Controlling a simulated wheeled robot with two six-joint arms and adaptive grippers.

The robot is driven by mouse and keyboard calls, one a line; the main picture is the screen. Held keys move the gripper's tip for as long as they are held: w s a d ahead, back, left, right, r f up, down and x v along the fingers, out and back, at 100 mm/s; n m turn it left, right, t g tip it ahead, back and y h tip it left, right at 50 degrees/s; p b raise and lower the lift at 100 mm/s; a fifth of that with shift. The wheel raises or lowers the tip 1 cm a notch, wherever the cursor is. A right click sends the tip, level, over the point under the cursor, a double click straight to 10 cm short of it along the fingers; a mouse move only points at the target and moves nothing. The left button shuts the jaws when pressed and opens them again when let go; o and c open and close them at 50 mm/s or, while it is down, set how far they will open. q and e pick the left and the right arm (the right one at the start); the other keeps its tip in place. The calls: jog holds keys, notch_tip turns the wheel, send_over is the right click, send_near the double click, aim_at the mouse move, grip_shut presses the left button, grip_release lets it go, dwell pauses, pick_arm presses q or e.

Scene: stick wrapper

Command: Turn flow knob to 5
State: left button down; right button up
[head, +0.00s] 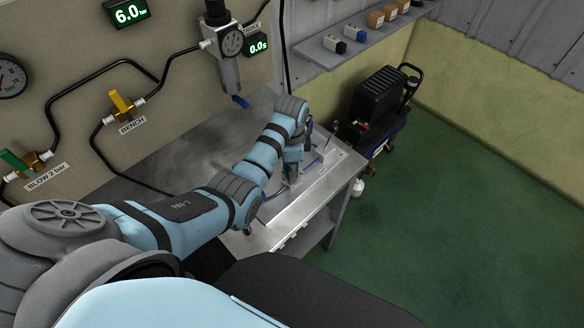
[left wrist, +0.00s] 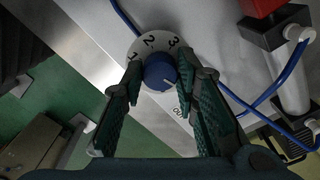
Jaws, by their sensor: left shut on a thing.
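The blue flow knob (left wrist: 160,72) sits on a white dial plate (left wrist: 149,42) in the left wrist view. The numbers 1, 2 and 3 show around its upper edge. The higher numbers are hidden, and I cannot tell which number the knob points at. My left gripper (left wrist: 158,76) is shut on the knob, one finger on each side. In the head view, my left gripper (head: 292,172) is down at the metal bench, and the knob is hidden there by the gripper and arm. My right gripper is not in view.
The steel bench (head: 316,205) carries blue tubing (left wrist: 291,64) and a red-and-black fitting (left wrist: 265,12) close to the gripper. A regulator with gauge (head: 232,42) hangs behind. A black compressor (head: 384,100) stands right of the bench.

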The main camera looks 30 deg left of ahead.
pick_arm(q)
jog(key=c, duration=1.2)
grip_release()
jog(key=shift+c, duration=0.2)
notch_tip(320, 180, up, 8)
jog(key=shift+f, duration=0.2)
